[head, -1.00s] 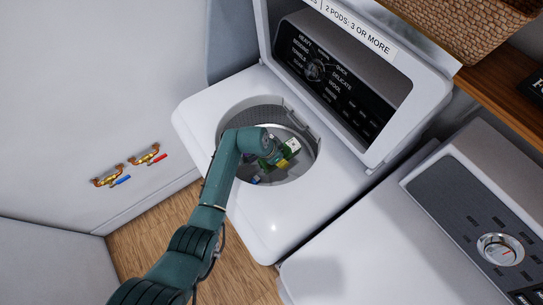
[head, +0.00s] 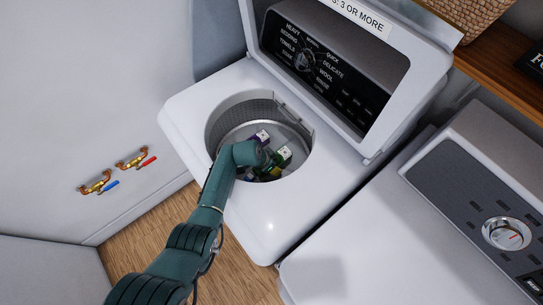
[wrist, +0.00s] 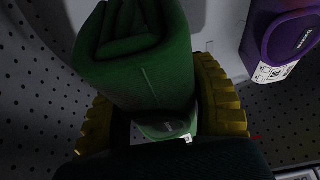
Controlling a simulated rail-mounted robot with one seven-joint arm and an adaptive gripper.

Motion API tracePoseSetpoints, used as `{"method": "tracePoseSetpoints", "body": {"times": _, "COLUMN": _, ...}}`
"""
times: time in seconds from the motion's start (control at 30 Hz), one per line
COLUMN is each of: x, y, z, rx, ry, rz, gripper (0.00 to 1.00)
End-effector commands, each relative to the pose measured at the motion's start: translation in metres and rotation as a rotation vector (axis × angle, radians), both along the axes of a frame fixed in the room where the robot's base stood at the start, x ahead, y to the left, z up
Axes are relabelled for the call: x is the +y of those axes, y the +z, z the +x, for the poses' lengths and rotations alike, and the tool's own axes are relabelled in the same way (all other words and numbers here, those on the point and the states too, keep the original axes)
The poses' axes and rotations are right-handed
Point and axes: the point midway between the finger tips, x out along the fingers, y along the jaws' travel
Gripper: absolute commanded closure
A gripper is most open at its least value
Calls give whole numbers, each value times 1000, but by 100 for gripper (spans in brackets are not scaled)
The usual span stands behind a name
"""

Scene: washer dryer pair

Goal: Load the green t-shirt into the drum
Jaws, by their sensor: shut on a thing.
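The green t-shirt, a folded bundle (wrist: 140,65), is between the two yellow fingers of my gripper (wrist: 158,112) in the wrist view. My gripper is shut on it. The wrist view shows the perforated drum wall (wrist: 35,90) close around the t-shirt. My wrist hides much of the fingers in the head view. I cannot tell whether the t-shirt touches the drum floor.
The washer lid (head: 400,75) stands open behind. A second machine (head: 350,245) is at right. Valves (head: 115,172) are on the left wall.

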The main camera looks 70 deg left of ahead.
Motion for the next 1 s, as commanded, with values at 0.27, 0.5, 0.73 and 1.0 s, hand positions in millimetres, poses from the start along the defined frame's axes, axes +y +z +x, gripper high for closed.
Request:
{"method": "tracePoseSetpoints", "body": {"times": 0.27, "x": 0, "y": -8, "z": 0, "rx": -1, "ry": 0, "rz": 1, "gripper": 82}}
{"method": "tracePoseSetpoints", "body": {"times": 0.5, "x": -1, "y": -9, "z": -1, "rx": 1, "ry": 0, "rz": -3, "gripper": 15}}
{"method": "tracePoseSetpoints", "body": {"times": 0.73, "x": -1, "y": -9, "z": -1, "rx": 2, "ry": 0, "rz": -3, "gripper": 15}}
{"method": "tracePoseSetpoints", "body": {"times": 1.0, "x": -3, "y": 29, "z": -8, "rx": 0, "ry": 1, "rz": 1, "gripper": 15}}
